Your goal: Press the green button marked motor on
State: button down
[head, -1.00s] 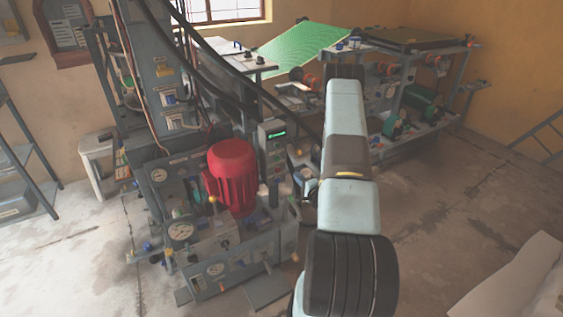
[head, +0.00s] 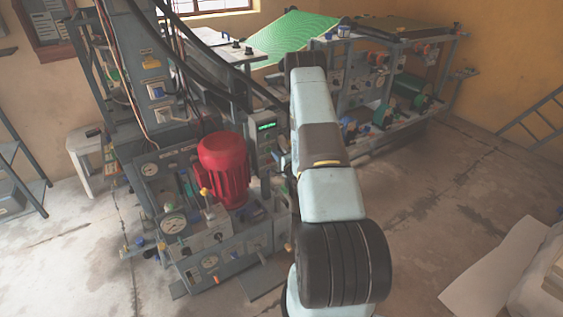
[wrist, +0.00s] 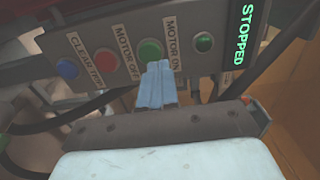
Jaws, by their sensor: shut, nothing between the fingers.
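The green motor on button (wrist: 150,50) is on a grey panel in the wrist view, with its MOTOR ON label just to its right. My gripper (wrist: 158,66) is shut and empty. Its pale blue fingertips overlap the lower edge of the button in the picture. I cannot tell whether they touch it. The display (wrist: 242,35) beside the buttons reads STOPPED in green. In the head view the panel (head: 264,145) stands right of the red motor, and my gripper is hidden there.
A red motor off button (wrist: 105,60) and a blue clear trip button (wrist: 67,68) lie left of the green one. A small dark green round lamp or button (wrist: 204,42) lies right of it. A red motor (head: 223,168) and dark cables stand close to the panel.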

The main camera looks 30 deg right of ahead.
aim_at(268, 145)
jog(key=shift+w, duration=1.5)
jog(key=shift+w, duration=0.35)
jog(key=shift+w+a+r, duration=0.15)
jog(key=shift+w+r, duration=0.2)
jog(key=shift+w, duration=0.2)
jog(key=shift+s+a+f, duration=0.1)
jog(key=shift+s+f, duration=0.05)
jog(key=shift+s, duration=0.3)
jog(key=s, duration=1.4)
jog(key=shift+d+f, duration=0.25)
jog(key=shift+d, duration=0.15)
